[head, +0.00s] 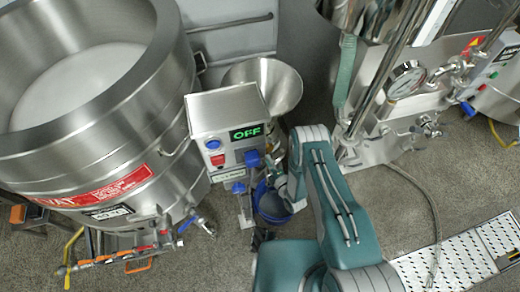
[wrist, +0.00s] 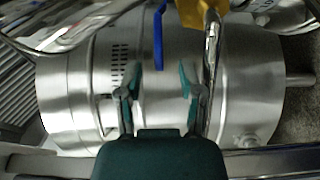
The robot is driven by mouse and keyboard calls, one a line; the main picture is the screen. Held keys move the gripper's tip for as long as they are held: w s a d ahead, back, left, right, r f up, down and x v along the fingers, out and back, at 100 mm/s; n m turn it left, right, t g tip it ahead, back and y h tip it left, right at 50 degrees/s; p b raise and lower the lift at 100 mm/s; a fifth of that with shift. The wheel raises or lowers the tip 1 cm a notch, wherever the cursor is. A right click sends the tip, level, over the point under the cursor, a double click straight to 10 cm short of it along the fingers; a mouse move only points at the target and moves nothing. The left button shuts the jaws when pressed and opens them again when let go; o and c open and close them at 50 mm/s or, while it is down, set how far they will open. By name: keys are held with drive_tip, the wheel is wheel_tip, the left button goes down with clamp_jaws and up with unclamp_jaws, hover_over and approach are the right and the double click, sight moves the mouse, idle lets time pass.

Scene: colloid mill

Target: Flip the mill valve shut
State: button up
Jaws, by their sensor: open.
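The mill shows in the head view as a grey control box (head: 225,110) with a green OFF display and a steel funnel (head: 270,85) behind it. In the wrist view, a blue lever (wrist: 158,40), seemingly the valve handle, points down the picture in front of a steel cylinder (wrist: 165,115) with vent slots. My gripper (wrist: 158,78) is open and empty. Its two fingers stand apart either side of the lever's line, and the lever's lower end shows just above the gap between the tips. I cannot tell the depth between them. In the head view my arm hides most of the gripper.
A large steel vat (head: 90,110) stands at left. A blue bucket (head: 271,204) is on the floor below the control box. A machine with a pressure gauge (head: 406,79) stands at right. A yellow part (wrist: 201,10) is close to the lever. A hose lies on the floor at right.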

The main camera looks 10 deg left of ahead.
drive_tip(key=x, duration=0.6)
drive_tip(key=shift+w+a, duration=0.1)
clamp_jaws()
